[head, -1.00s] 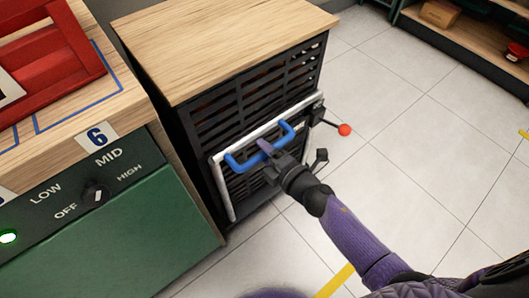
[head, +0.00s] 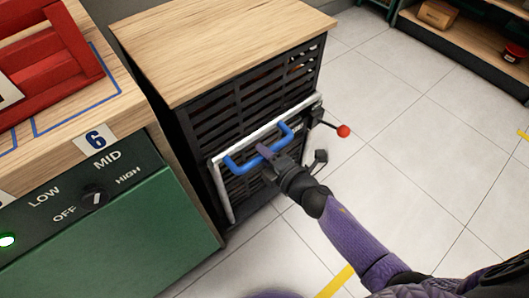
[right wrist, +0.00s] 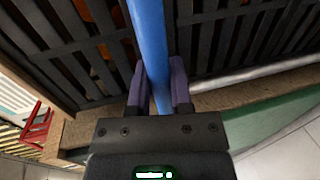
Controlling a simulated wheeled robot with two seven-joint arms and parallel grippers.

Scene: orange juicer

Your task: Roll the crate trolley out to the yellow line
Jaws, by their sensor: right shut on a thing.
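The crate trolley is a black slatted crate (head: 212,126) under a wooden top, with a pale metal frame and a blue handle (head: 240,166) on its front. My right gripper (head: 268,153) is shut on the blue handle. In the right wrist view, the blue bar (right wrist: 150,35) runs between its two purple fingers (right wrist: 160,85). A yellow line (head: 336,282) lies on the floor at the bottom, partly hidden by my right arm. My left gripper is not in view.
A lever with a red ball (head: 343,131) sticks out at the trolley's right. A green cabinet (head: 120,235) with a knob and a red crate (head: 60,65) stands close on the left. Shelving (head: 470,45) stands at the upper right. Tiled floor (head: 410,150) between is clear.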

